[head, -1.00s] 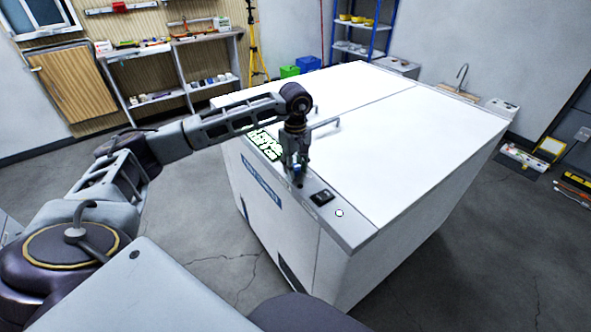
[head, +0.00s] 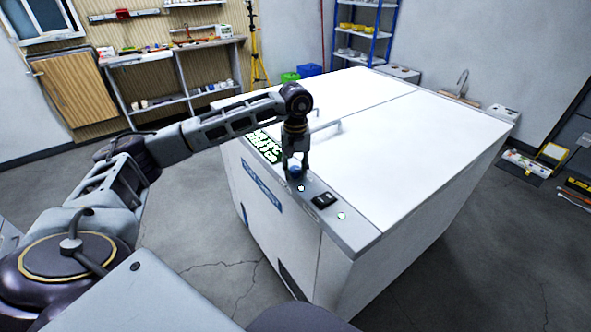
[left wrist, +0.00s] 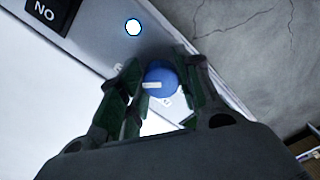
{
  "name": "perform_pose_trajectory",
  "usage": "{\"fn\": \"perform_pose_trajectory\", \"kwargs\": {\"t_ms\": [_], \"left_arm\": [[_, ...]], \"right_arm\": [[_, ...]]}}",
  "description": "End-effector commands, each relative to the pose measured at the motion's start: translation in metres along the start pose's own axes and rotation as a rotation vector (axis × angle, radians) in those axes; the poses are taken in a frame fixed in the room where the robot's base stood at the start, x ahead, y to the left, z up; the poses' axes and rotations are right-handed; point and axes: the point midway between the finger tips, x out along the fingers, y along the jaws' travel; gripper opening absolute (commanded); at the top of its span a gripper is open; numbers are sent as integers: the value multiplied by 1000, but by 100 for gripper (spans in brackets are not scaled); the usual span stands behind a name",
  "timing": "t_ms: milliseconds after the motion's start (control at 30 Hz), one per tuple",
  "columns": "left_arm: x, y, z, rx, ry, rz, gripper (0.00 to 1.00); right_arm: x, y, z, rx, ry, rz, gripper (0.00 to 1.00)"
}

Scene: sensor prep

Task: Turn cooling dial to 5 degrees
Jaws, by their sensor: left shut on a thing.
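The cooling dial is a round blue knob (left wrist: 160,80) with a white pointer mark, on the grey control strip of a large white chest unit (head: 400,140). In the left wrist view the mark points to the left. In the head view the dial (head: 295,171) shows below my left gripper (head: 295,170). My left gripper's fingers (left wrist: 160,88) are shut around the dial, one on each side. The dial's scale is mostly hidden by the fingers. A display with green text (head: 266,147) sits left of the gripper; I cannot read it. My right gripper is not in view.
A lit round light (head: 301,188), a black switch (head: 324,200) and another light (head: 341,216) lie on the strip right of the dial. A raised handle (head: 326,127) stands on the lid behind the gripper. The lid is otherwise clear.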

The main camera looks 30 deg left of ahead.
Motion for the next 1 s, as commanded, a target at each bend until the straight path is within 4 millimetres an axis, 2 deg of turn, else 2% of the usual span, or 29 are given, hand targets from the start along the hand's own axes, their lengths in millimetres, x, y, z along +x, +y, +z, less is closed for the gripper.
{"fn": "perform_pose_trajectory", "kwargs": {"t_ms": [333, 367, 500, 733, 833, 1000], "left_arm": [[-2, 0, -1, 2, 4, 3, 10], [-2, 0, -1, 2, 4, 3, 38], [-2, 0, -1, 1, 3, 2, 56], [-1, 0, 0, 1, 1, 1, 56], [-1, 0, 0, 1, 1, 1, 56], [-6, 0, 0, 1, 2, 1, 56]], "right_arm": [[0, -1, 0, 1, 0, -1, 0], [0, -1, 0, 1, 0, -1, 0], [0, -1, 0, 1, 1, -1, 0], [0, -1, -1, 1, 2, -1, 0], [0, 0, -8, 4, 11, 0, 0], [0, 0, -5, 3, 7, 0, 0]]}}
